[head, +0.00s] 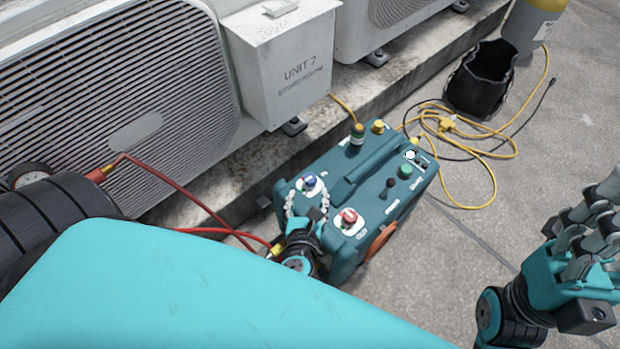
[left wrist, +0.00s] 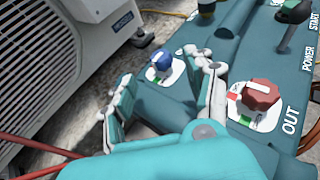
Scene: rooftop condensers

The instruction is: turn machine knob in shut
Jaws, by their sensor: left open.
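The teal machine (head: 345,190) sits on the ground with its control panel facing up. A blue knob (head: 309,180) on a white plate is at its near left corner; it also shows in the left wrist view (left wrist: 162,61). A red knob (head: 349,216) is to its right, marked OUT in the left wrist view (left wrist: 260,95). The blue knob's label is hidden. My left gripper (head: 306,204) is open and empty, its fingers (left wrist: 165,92) apart on the near side of the blue knob. My right gripper (head: 588,235) is at the right edge, away from the machine.
A grey box marked UNIT 7 (head: 285,62) and condenser units (head: 120,95) stand on a concrete ledge behind. Red hoses (head: 190,197) run by my left arm. Ground at right is clear.

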